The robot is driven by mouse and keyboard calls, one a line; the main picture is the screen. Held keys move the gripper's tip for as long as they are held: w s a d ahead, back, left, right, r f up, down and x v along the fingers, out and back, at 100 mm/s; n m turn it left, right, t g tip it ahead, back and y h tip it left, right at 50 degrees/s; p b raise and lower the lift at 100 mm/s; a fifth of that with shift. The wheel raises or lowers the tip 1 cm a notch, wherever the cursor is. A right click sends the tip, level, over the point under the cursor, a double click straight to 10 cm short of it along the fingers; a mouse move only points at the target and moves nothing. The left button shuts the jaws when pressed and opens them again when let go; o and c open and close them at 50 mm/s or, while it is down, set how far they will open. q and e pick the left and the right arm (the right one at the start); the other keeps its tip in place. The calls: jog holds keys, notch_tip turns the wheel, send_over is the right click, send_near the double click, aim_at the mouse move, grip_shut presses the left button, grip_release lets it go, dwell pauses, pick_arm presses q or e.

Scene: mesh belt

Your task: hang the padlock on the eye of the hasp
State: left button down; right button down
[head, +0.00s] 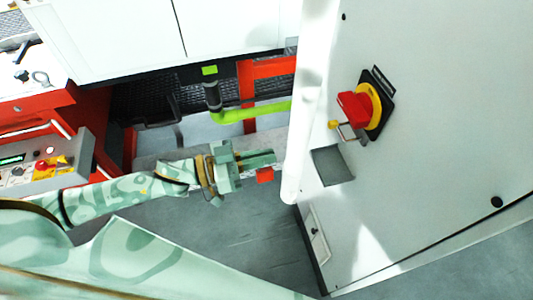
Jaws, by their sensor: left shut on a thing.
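My left gripper (266,164) is shut on a small red block, which I take to be the padlock (265,175). Its shackle cannot be made out. The gripper is left of the white upright bar, apart from the cabinet front. A red switch handle (354,107) on a yellow disc (373,106) with a black plate is on the cabinet face to the right. A thin metal loop (346,132), apparently the hasp's eye, sticks out below the red handle, beside a small yellow knob (334,125). Nothing is seen hanging on the loop. My right gripper is not in view.
A thick white bar (299,130) stands between my gripper and the switch. The white cabinet (450,110) fills the right side. A grey patch (332,166) is below the switch. A control panel (45,165) is at the left. A dark mesh belt (180,95) runs behind; grey floor shows below.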

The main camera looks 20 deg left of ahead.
pick_arm(q)
jog(key=shift+p, duration=0.35)
jog(key=p+x, duration=0.1)
jog(key=x, duration=1.1)
jog(key=shift+p, duration=0.4)
dwell(0.9)
jog(key=shift+w+d+r, duration=0.1)
jog(key=r+p, duration=0.5)
jog(key=shift+w+a+r+p, duration=0.3)
jog(key=shift+w, duration=0.05)
dwell(0.4)
